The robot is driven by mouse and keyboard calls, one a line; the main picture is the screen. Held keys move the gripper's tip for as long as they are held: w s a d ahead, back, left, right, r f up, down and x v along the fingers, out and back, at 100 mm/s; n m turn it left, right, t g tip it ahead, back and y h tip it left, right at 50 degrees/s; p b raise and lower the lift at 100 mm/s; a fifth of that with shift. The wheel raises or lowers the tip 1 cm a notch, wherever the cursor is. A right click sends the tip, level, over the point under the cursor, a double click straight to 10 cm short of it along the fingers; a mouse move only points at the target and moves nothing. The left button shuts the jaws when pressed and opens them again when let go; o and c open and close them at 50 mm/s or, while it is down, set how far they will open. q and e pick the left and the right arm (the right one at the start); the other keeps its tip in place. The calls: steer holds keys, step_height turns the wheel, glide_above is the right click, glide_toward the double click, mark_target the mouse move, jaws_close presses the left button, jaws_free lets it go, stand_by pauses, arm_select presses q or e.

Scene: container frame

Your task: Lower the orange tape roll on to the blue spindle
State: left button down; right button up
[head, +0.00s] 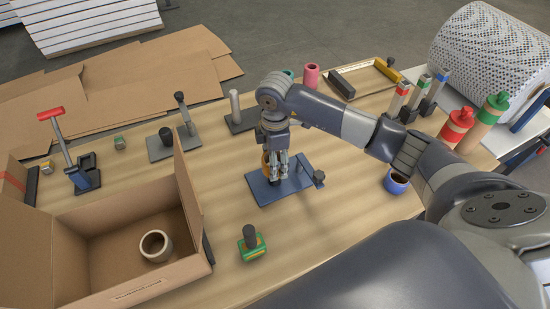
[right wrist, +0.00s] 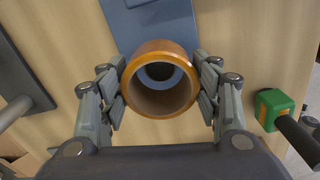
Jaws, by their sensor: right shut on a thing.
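The orange tape roll (right wrist: 160,104) is held between the two fingers of my right gripper (right wrist: 160,82), open end facing the camera. In the head view the roll (head: 265,161) shows as a small orange patch beside the right gripper (head: 276,166), above the blue base plate (head: 262,192). Through the roll's hole in the wrist view I see a dark round spindle top (right wrist: 160,71) with blue around it, towards the upper part of the hole. I cannot tell whether the roll is around the spindle or still above it. My left gripper is not in view.
An open cardboard box (head: 105,250) holding a pale roll (head: 156,246) stands at left front. A green-based post (head: 251,243) is near the front. Grey post plates (head: 160,148) stand behind, a blue roll (head: 396,182) right, red (head: 456,128) and green bottles (head: 489,117) far right.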

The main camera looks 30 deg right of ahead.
steer(key=shift+f+b, duration=1.55)
steer(key=shift+f, duration=0.95)
steer(key=o, duration=1.1)
step_height(320, 180, up, 12)
steer(key=shift+r, duration=0.1)
